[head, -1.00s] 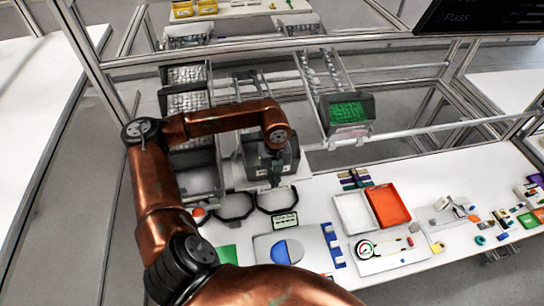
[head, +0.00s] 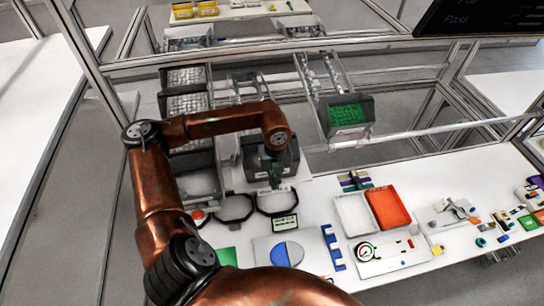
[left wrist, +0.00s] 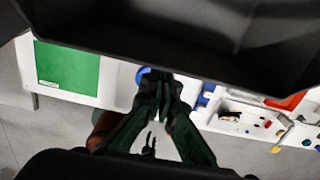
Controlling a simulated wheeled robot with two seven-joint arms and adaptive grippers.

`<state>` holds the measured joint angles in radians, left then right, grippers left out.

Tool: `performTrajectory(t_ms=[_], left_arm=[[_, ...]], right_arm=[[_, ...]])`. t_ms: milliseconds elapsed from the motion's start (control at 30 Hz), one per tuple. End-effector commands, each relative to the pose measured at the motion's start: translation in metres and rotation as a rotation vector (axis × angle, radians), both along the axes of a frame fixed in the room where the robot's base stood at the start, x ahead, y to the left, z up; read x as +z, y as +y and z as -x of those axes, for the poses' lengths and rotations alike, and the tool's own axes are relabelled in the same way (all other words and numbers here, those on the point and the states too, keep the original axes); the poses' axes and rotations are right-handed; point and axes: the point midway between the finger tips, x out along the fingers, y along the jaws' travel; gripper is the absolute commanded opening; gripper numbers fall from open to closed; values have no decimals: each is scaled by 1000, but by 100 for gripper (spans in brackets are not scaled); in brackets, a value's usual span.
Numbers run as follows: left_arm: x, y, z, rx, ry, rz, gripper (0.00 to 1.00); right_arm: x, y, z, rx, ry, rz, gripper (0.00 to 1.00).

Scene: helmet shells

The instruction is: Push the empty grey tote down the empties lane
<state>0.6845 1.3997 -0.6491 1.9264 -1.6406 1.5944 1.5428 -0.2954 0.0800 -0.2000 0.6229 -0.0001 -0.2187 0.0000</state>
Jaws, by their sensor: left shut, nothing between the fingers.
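The grey tote (head: 257,168) is dark and box-shaped. In the head view it sits at the near end of a railed lane (head: 250,88), behind the white bench, and my left arm hides part of it. My left gripper (head: 275,182) is shut and empty at the tote's near side, pointing down. In the left wrist view the tote's dark wall (left wrist: 200,45) fills the top, and the shut fingertips (left wrist: 160,80) show just below its edge. I cannot tell whether they touch it. My right gripper is not in view.
Grey bins (head: 185,77) fill the lane to the left. A bin of green parts (head: 347,115) sits in the lane to the right. On the bench are two dark frames (head: 276,203), a white tray (head: 352,216), an orange tray (head: 388,208) and a blue-and-white disc (head: 287,253).

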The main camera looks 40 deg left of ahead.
Motion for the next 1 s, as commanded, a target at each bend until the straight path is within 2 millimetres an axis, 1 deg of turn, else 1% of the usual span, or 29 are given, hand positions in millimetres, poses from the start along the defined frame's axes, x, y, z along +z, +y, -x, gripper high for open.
performTrajectory(t_ms=[333,1000], left_arm=[[0,3,-3,1,-1,-1,0],[0,33,-27,2,-1,-1,0]], right_arm=[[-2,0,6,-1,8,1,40],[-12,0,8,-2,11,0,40]])
